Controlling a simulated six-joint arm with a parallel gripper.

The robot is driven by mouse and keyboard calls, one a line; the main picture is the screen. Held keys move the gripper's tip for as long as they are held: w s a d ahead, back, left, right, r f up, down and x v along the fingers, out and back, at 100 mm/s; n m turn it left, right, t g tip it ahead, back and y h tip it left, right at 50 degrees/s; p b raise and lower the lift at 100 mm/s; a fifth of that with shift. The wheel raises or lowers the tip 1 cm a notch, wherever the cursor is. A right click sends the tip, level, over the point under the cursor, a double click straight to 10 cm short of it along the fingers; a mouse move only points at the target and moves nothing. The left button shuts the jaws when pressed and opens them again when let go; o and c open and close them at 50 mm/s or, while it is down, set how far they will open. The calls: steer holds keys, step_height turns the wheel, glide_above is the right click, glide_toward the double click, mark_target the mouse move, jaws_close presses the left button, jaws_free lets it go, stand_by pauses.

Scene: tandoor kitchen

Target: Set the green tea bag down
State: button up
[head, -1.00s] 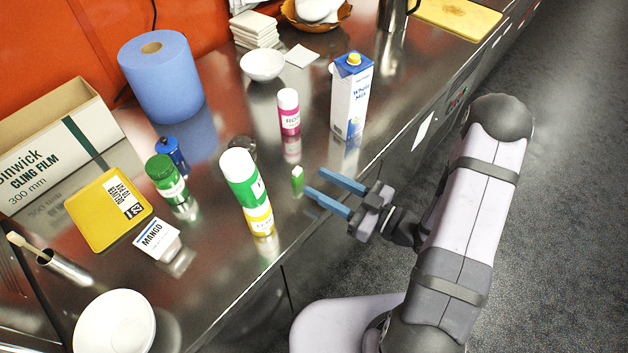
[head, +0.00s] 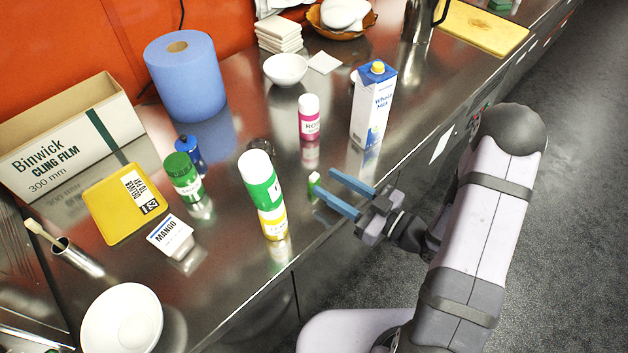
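The green tea bag (head: 314,187) is a small green and white packet near the counter's front edge, right of the green, white and yellow tube. It looks upright; whether its base touches the counter is hard to tell. My gripper (head: 324,181) is open, with two blue fingers spread and pointing left at the bag. The bag shows just at the fingertips, and the lower finger's tip overlaps its edge in the picture. The fingers are not closed on it. Whether a fingertip touches it cannot be told.
The green-and-white tube (head: 262,190) stands close left. A milk carton (head: 372,105) and a pink-labelled bottle (head: 309,120) stand behind. A mango carton (head: 171,236), green-capped jar (head: 184,178) and white bowl (head: 122,318) are further left. The steel counter (head: 235,265) is bare in front.

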mark_target(317, 177)
steer(key=shift+p+x, duration=1.1)
steer(key=shift+x, duration=1.55)
steer(key=shift+s+a, duration=0.1)
steer(key=c, duration=0.9)
steer(key=shift+r, duration=5.35)
